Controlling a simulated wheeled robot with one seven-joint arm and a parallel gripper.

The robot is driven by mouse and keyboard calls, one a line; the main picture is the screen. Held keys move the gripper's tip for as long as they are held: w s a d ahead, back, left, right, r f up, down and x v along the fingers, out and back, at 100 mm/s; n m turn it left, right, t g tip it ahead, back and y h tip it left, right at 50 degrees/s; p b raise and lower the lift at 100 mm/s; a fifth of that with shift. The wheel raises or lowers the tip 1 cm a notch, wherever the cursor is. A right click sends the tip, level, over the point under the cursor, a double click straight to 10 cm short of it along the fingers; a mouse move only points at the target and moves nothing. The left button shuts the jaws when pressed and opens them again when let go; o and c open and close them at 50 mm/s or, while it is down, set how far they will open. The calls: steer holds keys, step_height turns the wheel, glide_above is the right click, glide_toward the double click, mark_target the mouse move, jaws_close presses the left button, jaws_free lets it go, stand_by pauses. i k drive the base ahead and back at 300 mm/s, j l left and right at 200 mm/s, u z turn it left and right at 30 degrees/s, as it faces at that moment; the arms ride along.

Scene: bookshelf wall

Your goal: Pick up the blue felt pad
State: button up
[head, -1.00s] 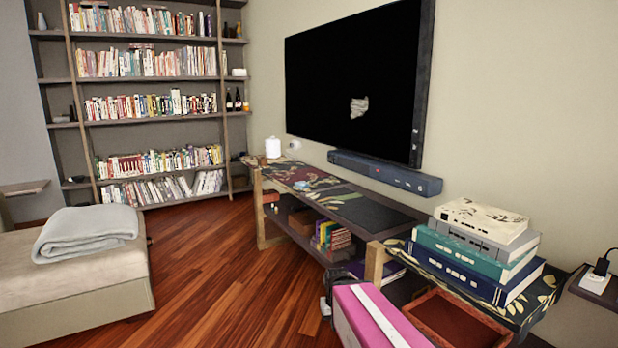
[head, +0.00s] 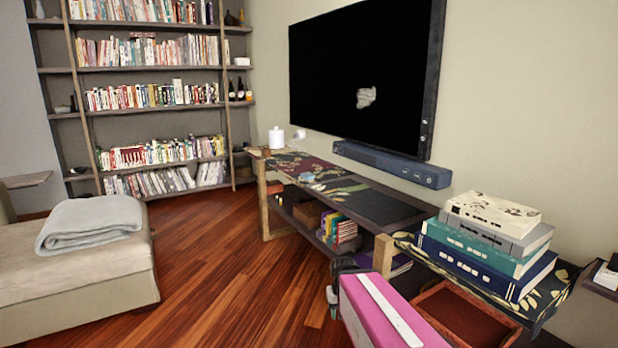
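I cannot make out the blue felt pad for certain in the head view. Blue shows on a book (head: 485,272) in the stack at the right. A dark two-part shape, which looks like my gripper (head: 337,285), shows at the bottom centre, beside a pink block with a white stripe. It is small and dark, so its finger opening and anything in it cannot be told.
A low bench with patterned covering and a dark panel (head: 375,207) runs under the television (head: 365,80). A soundbar (head: 390,165) is on the wall. A reddish-brown open tray (head: 465,312) lies front right. Wooden floor (head: 230,260) is clear at centre-left.

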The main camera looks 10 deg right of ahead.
mark_target(307, 176)
steer(key=i+j+z, duration=0.2)
steer(key=i+j, duration=0.25)
steer(key=i+j+z, duration=0.15)
steer(key=i+j, duration=0.25)
steer(key=i+j+z, duration=0.2)
steer(key=i+j, duration=0.15)
steer(key=j, duration=0.3)
